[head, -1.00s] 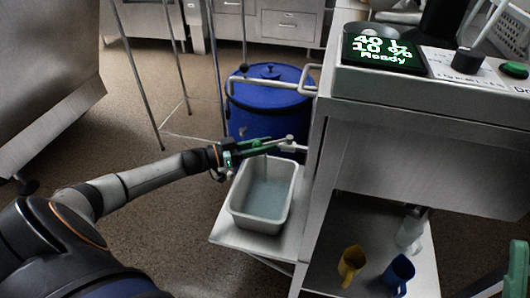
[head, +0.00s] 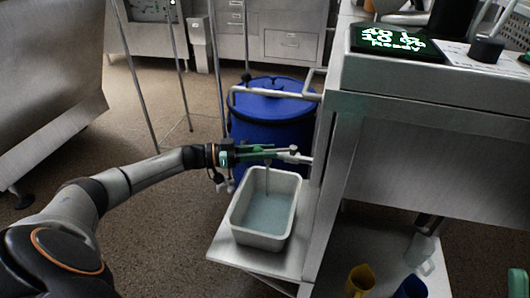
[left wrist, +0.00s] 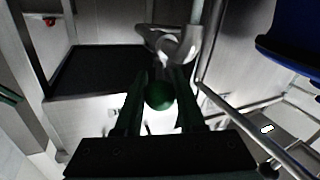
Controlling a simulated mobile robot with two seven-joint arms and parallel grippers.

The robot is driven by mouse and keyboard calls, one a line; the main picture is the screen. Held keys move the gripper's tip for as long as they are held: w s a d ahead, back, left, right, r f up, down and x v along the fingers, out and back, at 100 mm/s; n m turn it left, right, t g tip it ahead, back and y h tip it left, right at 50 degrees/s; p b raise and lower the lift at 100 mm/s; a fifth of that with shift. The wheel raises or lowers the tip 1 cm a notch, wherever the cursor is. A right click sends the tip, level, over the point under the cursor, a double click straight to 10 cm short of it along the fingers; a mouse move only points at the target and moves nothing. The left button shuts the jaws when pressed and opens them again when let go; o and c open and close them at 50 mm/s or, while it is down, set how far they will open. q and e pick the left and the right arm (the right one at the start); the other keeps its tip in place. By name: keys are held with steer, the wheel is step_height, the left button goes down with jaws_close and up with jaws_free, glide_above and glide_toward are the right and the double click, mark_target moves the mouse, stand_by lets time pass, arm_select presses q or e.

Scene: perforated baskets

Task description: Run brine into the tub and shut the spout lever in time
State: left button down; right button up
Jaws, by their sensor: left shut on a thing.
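The pale tub (head: 236,226) stands on a low metal shelf and holds bluish liquid below its rim. A thin stream seems to fall into it from the spout (head: 292,154) above. My left gripper (head: 268,153) is at the spout, over the tub's far end. In the left wrist view its dark fingers (left wrist: 158,105) are shut around a green ball knob (left wrist: 158,96), the end of the lever, just below the metal spout pipe (left wrist: 170,42). The lever's shaft is mostly hidden. A green part at the bottom right edge of the head view may be my right gripper (head: 517,284).
A blue drum (head: 270,125) stands behind the spout. A metal counter (head: 440,90) with a lit display (head: 395,42) is on the right. Below are a yellow mug (head: 360,280), a blue mug (head: 412,288) and a clear bottle (head: 420,250). The floor on the left is open.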

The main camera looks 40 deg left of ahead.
arm_select(q)
steer(key=c, duration=0.5)
jaws_free()
steer(key=shift+d, duration=0.1)
steer(key=shift+p+v, duration=1.15)
steer(key=shift+v, duration=5.1)
